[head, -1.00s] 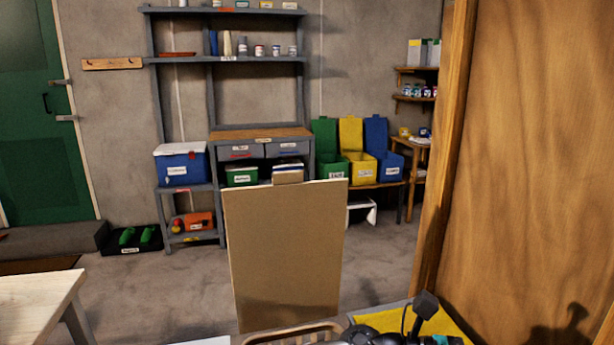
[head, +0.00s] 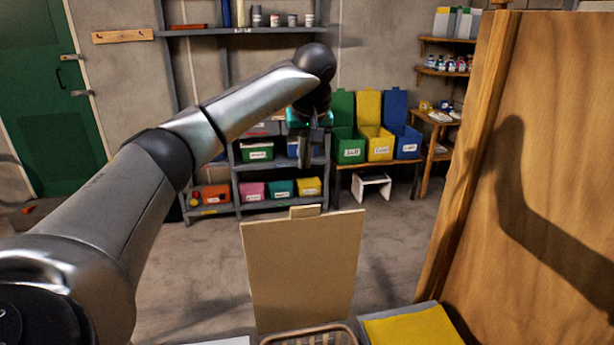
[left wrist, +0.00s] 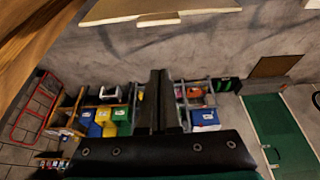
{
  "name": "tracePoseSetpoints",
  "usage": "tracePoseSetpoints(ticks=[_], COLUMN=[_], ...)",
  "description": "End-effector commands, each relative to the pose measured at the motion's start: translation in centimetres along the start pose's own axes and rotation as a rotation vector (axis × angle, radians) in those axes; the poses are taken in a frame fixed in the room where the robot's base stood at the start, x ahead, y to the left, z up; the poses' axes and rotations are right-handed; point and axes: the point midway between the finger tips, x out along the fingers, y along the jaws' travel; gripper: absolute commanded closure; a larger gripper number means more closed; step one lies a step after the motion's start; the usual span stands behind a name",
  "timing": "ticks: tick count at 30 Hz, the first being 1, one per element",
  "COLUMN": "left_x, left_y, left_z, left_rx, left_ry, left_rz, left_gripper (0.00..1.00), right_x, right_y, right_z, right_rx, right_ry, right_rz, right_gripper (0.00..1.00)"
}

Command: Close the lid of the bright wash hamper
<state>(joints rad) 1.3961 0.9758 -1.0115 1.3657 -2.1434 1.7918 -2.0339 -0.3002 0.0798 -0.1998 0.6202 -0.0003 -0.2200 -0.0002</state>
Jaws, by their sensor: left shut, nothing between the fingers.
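A tan lid panel (head: 302,270) with a small tab (head: 305,211) on its top edge stands upright just ahead. It rises behind the slatted rim of a hamper (head: 310,338) at the bottom of the head view; most of that hamper is cut off. The lid's edge also shows in the left wrist view (left wrist: 160,8). My left gripper (head: 304,150) is above and beyond the lid, pointing down and apart from it. Its dark fingers are together and empty in the left wrist view (left wrist: 158,75). My right gripper is out of view.
A yellow surface in a grey frame (head: 415,330) lies right of the hamper. A tall wooden panel (head: 540,170) closes off the right side. Open green, yellow (head: 380,143) and blue bins stand at the back wall beside a grey shelf. The floor behind the lid is clear.

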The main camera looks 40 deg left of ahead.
Motion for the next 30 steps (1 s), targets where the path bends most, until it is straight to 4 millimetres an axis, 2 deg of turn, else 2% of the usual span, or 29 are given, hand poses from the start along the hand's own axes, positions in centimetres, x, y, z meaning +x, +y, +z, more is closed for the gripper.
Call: tracePoseSetpoints(ticks=[5,16,18,30], left_x=[2.4,10.4,9.6,8.6], left_y=[-0.2,-0.1,0.0,-0.1], left_z=[0.1,0.2,0.8,3.6], left_rx=[0.002,0.002,0.005,0.002], left_ry=[-0.001,-0.004,0.001,0.000], left_rz=[-0.009,-0.006,-0.001,-0.002], left_gripper=[1.00,1.00,1.00,1.00], right_x=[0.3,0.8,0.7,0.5], right_y=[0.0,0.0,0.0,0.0], right_z=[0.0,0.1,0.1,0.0], right_rx=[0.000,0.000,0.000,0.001], right_ry=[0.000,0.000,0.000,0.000], right_rz=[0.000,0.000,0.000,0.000], right_gripper=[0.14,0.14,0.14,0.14])
